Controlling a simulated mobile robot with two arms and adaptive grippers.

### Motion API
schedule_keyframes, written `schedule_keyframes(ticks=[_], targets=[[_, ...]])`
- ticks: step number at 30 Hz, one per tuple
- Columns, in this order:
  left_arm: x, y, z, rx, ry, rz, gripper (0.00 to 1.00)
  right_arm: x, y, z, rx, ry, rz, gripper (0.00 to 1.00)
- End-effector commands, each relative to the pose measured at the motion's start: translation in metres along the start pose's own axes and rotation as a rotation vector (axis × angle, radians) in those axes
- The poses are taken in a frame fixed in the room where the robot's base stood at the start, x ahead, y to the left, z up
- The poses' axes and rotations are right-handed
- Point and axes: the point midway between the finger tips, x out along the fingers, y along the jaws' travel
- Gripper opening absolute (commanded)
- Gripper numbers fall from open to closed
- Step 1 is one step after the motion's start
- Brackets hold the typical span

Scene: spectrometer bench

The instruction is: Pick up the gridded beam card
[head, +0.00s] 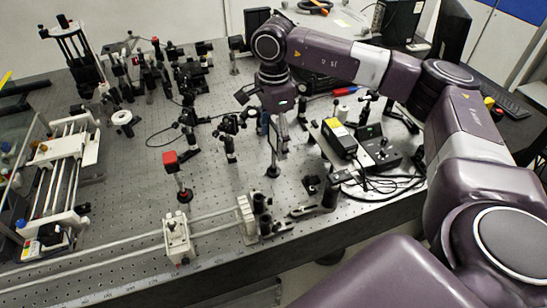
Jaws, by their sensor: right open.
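A thin grey upright plate (280,137) stands on a post with a round black foot near the middle of the bench. It looks like the beam card, but its grid is too small to make out. My right gripper (276,116) points down from the wrist, just above and beside the plate's top. It is open, and its fingers are small and dark against the optics behind. I cannot tell whether they touch the plate. My left gripper is not in view.
Mounted optics (230,140) crowd close by on the left. A black box with a yellow label (338,138) and cables lie to the right. Bare perforated bench (130,190) shows at left front.

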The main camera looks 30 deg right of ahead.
Motion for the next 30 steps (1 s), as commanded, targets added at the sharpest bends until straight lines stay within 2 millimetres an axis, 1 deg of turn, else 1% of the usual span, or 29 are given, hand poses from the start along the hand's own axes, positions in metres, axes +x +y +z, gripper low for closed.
schedule_keyframes(ticks=[1,3,6,9,14,30], targets=[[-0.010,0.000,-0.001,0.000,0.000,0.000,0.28,0.004,0.002,0.000,0.000,0.001,0.005,0.67],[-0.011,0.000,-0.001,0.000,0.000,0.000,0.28,0.016,0.001,0.000,0.000,0.000,0.004,0.67],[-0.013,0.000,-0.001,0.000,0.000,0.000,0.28,0.025,0.001,0.001,0.000,-0.001,0.002,0.67],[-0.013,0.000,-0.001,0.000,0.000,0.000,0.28,0.029,0.001,0.001,0.000,-0.001,0.001,0.67],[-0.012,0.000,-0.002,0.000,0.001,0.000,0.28,0.030,0.001,0.001,0.000,-0.002,0.001,0.67],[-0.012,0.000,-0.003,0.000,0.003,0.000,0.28,0.029,0.001,0.001,0.000,-0.002,0.000,0.07]])
